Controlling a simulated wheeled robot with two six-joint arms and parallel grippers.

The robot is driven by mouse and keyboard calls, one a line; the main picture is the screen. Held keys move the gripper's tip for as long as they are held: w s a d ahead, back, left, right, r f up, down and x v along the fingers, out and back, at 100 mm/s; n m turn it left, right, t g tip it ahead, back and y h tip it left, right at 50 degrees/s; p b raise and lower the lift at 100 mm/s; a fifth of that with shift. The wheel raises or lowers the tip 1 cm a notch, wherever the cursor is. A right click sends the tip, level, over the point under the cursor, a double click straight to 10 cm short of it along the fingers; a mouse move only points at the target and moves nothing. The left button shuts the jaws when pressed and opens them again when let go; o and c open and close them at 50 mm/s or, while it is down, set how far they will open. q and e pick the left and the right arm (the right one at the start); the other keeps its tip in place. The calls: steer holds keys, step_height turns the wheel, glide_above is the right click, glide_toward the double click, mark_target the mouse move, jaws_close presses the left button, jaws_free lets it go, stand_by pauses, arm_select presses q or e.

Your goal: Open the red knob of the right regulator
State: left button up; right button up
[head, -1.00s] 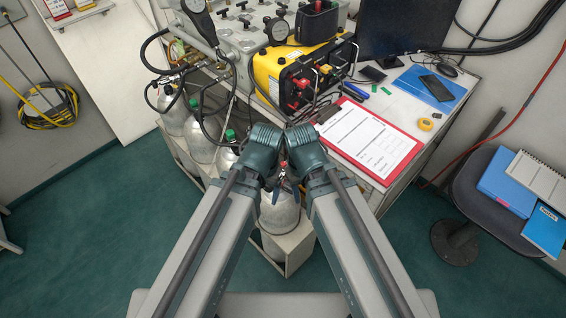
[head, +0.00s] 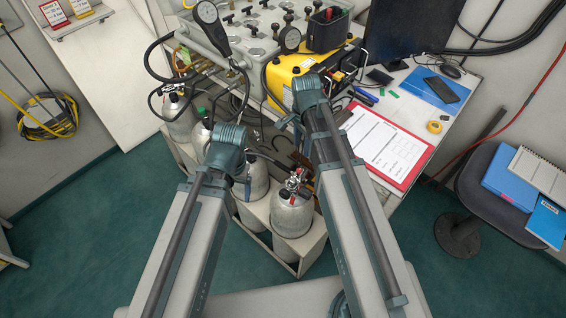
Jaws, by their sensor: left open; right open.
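A red knob (head: 293,183) shows on the metal valve fitting on top of the front silver cylinder (head: 292,215). I cannot tell for certain that this fitting is the right regulator. My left gripper (head: 247,180) is left of the red knob, over the neighbouring cylinder (head: 252,178), and apart from the knob. It is open and empty, largely hidden behind its own wrist. My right gripper (head: 290,127) is above and behind the knob in the picture, near the yellow unit, open, with its fingers mostly hidden by its wrist.
The cylinders stand in a pale rack (head: 285,262). A yellow unit (head: 288,72) and red clipboard (head: 405,183) lie on the bench. Floor (head: 90,215) at left is clear.

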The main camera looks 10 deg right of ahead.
mark_target(299, 170)
steer(key=shift+w+m, duration=0.25)
steer(key=shift+m, duration=0.05)
steer(key=shift+f, duration=0.15)
step_height(299, 170, down, 14)
steer(key=b, duration=1.4)
steer(key=shift+r, duration=0.25)
jaws_close()
